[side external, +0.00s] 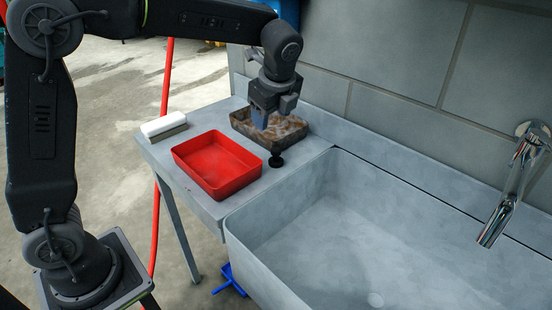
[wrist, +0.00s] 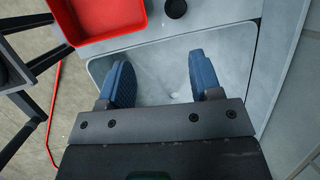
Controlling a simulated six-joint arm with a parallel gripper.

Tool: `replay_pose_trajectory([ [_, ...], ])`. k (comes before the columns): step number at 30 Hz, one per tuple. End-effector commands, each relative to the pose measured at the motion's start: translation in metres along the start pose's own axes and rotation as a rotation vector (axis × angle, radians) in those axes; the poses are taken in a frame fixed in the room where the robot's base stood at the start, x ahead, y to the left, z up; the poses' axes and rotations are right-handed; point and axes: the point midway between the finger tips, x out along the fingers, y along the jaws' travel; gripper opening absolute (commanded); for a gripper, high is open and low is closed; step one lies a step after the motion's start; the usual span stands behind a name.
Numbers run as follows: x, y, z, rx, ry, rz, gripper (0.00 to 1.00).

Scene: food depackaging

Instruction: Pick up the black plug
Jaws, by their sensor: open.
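The black plug (side external: 276,160) stands on the grey counter between the red tray and the sink, near the counter's sink-side edge. It also shows in the wrist view (wrist: 176,8) as a dark round top at the upper edge. My gripper (side external: 261,119) has blue fingers that point down, above the brown tray behind the plug in the side view. In the wrist view my gripper (wrist: 160,75) is open, with nothing between its fingers, and the plug lies apart from them, beyond the fingertips.
An empty red tray (side external: 218,166) sits left of the plug. A brown, mottled tray (side external: 294,132) stands behind it against the wall. A white-topped block (side external: 163,127) lies at the counter's far left. The deep grey sink (side external: 380,240) is at right, with a chrome tap (side external: 510,187) over it.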

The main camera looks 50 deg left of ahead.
Motion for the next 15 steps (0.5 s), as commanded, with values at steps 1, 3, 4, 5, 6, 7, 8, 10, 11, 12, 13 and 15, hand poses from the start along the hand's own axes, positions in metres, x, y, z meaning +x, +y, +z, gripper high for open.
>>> replay_pose_trajectory([
  [1, 0.010, -0.011, -0.005, 0.076, -0.018, 0.017, 0.58],
  [3, 0.019, -0.021, -0.008, 0.158, -0.036, 0.031, 0.58],
  [4, 0.022, -0.024, -0.009, 0.186, -0.043, 0.036, 0.58],
  [5, 0.024, -0.027, -0.011, 0.209, -0.047, 0.040, 0.58],
  [6, 0.027, -0.029, -0.011, 0.231, -0.052, 0.045, 0.58],
  [7, 0.028, -0.030, -0.012, 0.245, -0.054, 0.048, 0.58],
  [8, 0.031, -0.031, -0.012, 0.253, -0.056, 0.050, 0.58],
  [10, 0.037, -0.032, -0.012, 0.262, -0.058, 0.052, 0.58],
  [11, 0.042, -0.031, -0.011, 0.263, -0.058, 0.053, 0.58],
  [12, 0.049, -0.031, -0.011, 0.262, -0.058, 0.055, 0.58],
  [13, 0.054, -0.030, -0.011, 0.262, -0.058, 0.054, 0.58],
  [15, 0.069, -0.030, -0.010, 0.262, -0.058, 0.055, 0.58],
])
